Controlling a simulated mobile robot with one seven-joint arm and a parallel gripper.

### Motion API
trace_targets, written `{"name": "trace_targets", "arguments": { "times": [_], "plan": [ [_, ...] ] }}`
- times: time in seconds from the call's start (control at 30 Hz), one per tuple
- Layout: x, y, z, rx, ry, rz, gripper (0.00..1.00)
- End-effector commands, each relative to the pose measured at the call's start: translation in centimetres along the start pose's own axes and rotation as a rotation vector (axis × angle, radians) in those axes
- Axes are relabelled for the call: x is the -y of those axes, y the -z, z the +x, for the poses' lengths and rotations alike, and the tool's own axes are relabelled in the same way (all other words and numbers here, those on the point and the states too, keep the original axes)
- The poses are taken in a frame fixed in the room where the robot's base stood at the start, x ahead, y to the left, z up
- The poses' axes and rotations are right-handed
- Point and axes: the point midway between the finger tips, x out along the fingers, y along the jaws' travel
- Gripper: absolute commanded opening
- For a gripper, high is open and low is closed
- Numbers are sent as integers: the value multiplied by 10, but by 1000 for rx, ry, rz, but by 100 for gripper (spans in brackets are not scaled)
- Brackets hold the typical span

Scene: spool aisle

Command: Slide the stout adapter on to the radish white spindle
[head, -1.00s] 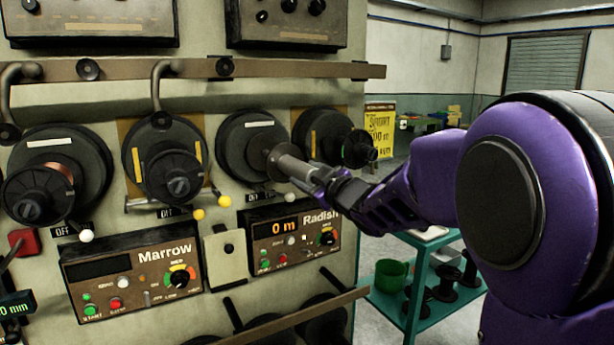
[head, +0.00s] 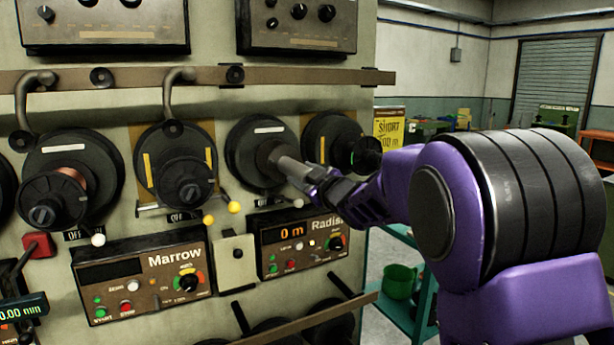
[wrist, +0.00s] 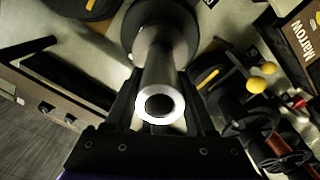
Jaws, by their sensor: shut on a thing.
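The stout adapter (head: 290,166) is a grey metal sleeve. My gripper (head: 314,180) is shut on it at the front of the Radish station. The wrist view shows the adapter (wrist: 157,102) between the two fingers, its open bore facing the camera. Its far end is against or very near the dark round hub of the white-marked disc (head: 262,132), where the radish white spindle is. The spindle itself is hidden by the adapter, and I cannot tell how far the sleeve is over it. The sleeve looks roughly square to the panel.
A yellow-marked disc (head: 326,133) stands close on the right, behind my gripper. The Radish control box (head: 302,243) is below, and the Marrow box (head: 143,276) is lower left. A brown rail (head: 200,77) crosses above. A teal cart with a green bucket (head: 400,281) stands right.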

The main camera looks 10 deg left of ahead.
Motion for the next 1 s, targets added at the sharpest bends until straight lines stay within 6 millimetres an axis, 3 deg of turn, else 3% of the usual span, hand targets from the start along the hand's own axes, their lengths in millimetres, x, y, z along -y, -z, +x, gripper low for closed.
{"name": "trace_targets", "arguments": {
  "times": [0.97, 1.0],
  "plan": [
    [-1, 2, 67, -3, -1, 0, 0],
    [0, 1, 66, -2, -1, 0, 62]
  ]
}}
